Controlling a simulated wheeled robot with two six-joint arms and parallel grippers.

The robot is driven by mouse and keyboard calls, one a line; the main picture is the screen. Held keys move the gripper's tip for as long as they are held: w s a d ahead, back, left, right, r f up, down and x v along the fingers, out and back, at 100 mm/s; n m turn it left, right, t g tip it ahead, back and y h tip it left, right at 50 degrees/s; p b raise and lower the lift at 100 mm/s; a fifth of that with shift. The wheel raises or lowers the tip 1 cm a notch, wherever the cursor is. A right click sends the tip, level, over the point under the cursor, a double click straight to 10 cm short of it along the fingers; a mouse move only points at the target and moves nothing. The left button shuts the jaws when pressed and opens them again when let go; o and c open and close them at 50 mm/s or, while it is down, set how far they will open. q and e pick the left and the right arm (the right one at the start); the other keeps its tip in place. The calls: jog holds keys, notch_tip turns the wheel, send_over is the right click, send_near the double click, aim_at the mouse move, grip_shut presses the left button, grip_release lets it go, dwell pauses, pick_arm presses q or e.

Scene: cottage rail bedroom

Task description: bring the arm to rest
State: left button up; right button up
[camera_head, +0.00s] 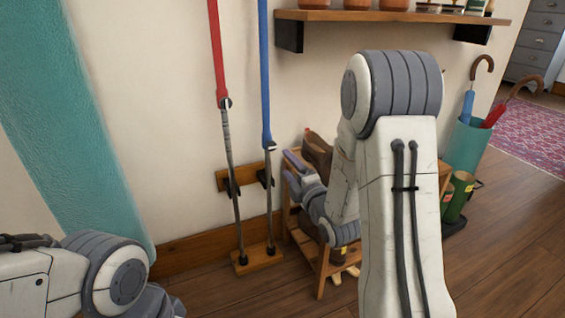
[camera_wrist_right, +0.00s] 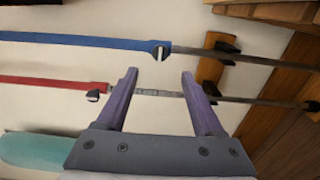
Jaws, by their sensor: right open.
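My right arm (camera_head: 400,200) rises in front of the wall in the head view and bends down toward the wooden rack. My right gripper (camera_head: 293,174) is beside the rack, right of the two hanging poles, partly hidden by its own arm. In the right wrist view the right gripper (camera_wrist_right: 160,88) is open, its two purple fingers apart with nothing held between them. Beyond the fingers are the blue pole (camera_wrist_right: 80,40) and the red pole (camera_wrist_right: 50,82). My left arm (camera_head: 60,280) shows at the lower left; its gripper is not in view.
The red pole (camera_head: 217,50) and blue pole (camera_head: 264,70) stand in a wooden holder (camera_head: 257,262) by the wall. A wooden rack (camera_head: 322,262) with boots, a shelf (camera_head: 395,17) with pots, and a teal umbrella stand (camera_head: 465,150) are nearby.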

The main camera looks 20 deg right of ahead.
jog(key=s+a+r+m+g+y+p, duration=0.1)
jog(key=s+a+m+g+p, duration=0.3)
jog(key=a, duration=0.5)
jog(key=s+a+r+m+g+y+p, duration=0.1)
jog(key=s+a+m+g+p, duration=0.1)
jog(key=s+a+g+p, duration=0.45)
jog(key=s+a+r+m+g+h+p, duration=0.1)
jog(key=s+a+r+m+g+p, duration=0.2)
jog(key=s, duration=0.8)
jog(key=s+a+r+m+g, duration=0.2)
jog(key=s+a+r+g, duration=0.15)
jog(key=s, duration=0.75)
notch_tip(320, 180, up, 38)
jog(key=d+g+p, duration=0.1)
jog(key=p, duration=3.6)
jog(key=shift+s+f+h, duration=0.25)
jog(key=shift+h, duration=0.05)
